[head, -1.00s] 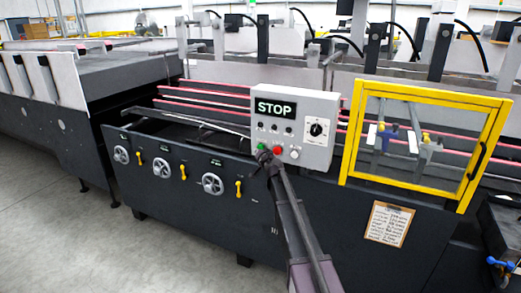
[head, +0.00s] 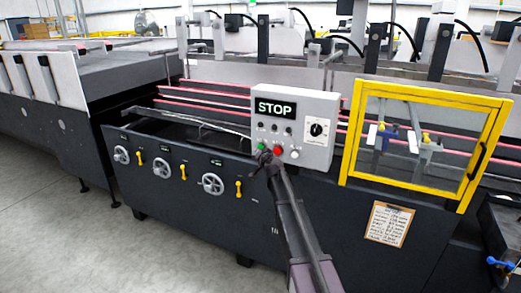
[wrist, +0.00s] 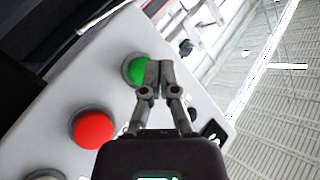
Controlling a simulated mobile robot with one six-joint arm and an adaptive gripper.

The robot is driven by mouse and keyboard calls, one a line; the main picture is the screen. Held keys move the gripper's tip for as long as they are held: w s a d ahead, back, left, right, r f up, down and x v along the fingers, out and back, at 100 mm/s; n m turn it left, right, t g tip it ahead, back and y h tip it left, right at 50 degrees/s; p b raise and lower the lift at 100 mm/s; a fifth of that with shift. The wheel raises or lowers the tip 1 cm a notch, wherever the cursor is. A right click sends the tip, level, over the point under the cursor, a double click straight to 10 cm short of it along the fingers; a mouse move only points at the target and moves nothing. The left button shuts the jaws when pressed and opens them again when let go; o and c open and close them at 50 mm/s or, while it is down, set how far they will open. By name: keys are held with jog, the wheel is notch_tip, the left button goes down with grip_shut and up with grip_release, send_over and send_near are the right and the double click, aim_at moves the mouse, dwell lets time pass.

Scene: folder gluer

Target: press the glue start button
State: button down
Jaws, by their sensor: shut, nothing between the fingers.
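The grey control box (head: 319,107) stands on the front of the dark machine, and its display (head: 275,108) reads STOP. Along its lower edge are a green button (head: 262,146), a red button (head: 278,150) and a white button (head: 295,154). My gripper (head: 265,158) is shut and empty in front of the green button. In the wrist view, my gripper's closed tips (wrist: 159,66) overlap the right edge of the green button (wrist: 134,70). The red button (wrist: 93,128) lies to the left and lower. I cannot tell whether the tips touch the green button.
A black rotary knob (head: 316,129) sits on the box's right part. A yellow-framed guard (head: 345,150) is to the right. Handwheels (head: 213,184) and yellow levers (head: 239,188) line the front panel at the left. Grey floor (head: 70,245) in front is clear.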

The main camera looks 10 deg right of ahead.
jog(key=shift+w+d, duration=0.55)
jog(key=shift+w, duration=0.3)
dwell(1.6)
jog(key=shift+s, duration=0.1)
dwell(0.4)
jog(key=shift+s+a, duration=0.55)
jog(key=shift+s, duration=0.15)
jog(key=shift+s+a, duration=0.75)
jog(key=shift+s, duration=0.25)
jog(key=shift+s+a, duration=0.7)
jog(key=shift+s, duration=0.3)
